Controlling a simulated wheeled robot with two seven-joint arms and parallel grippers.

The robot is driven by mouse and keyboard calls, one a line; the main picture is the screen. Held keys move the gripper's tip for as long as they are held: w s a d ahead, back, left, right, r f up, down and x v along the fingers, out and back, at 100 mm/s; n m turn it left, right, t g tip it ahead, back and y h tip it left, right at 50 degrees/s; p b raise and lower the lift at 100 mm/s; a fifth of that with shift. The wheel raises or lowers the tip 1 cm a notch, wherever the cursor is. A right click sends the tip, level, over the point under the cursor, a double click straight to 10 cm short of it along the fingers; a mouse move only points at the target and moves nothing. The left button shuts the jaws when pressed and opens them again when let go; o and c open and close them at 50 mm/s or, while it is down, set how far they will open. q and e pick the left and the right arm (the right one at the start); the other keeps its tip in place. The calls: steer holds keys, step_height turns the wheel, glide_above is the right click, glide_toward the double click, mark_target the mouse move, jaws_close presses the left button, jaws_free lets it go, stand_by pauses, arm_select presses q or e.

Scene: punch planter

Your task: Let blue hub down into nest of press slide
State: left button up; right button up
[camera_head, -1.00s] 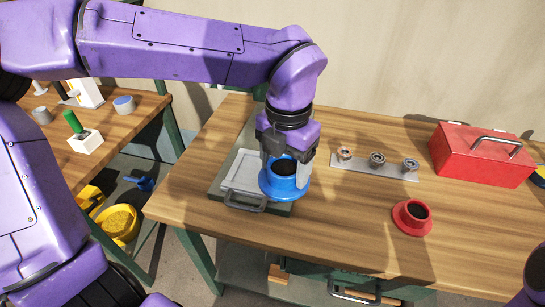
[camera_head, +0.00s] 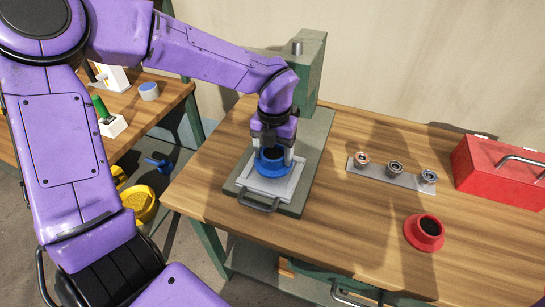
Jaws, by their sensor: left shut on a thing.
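The blue hub (camera_head: 272,169) is upright, over the pale grey press slide (camera_head: 270,186). My left gripper (camera_head: 272,155) comes down from above and is shut on the hub, with a finger on either side. The hub hides the nest, so I cannot tell whether its underside touches the slide or hangs just above it. The slide has a dark handle (camera_head: 258,204) at its front and lies on the green press base (camera_head: 312,150). The press column (camera_head: 310,75) stands behind the gripper. My right gripper is not in view.
A red flanged hub (camera_head: 424,232) stands on the bench to the right. A grey strip (camera_head: 388,175) holds three small metal parts. A red toolbox (camera_head: 498,170) is at the far right. Bare wood lies between the press and these things.

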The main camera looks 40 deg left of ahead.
mark_target(272, 161)
arm_select(q)
steer(key=f, duration=0.4)
steer(key=shift+w+a, duration=0.25)
steer(key=shift+a, duration=0.15)
steer(key=shift+s, duration=0.1)
steer(key=shift+f, duration=0.15)
steer(key=o, duration=1.7)
steer(key=shift+o, duration=0.2)
step_height(272, 161, up, 12)
steer(key=shift+r, duration=0.2)
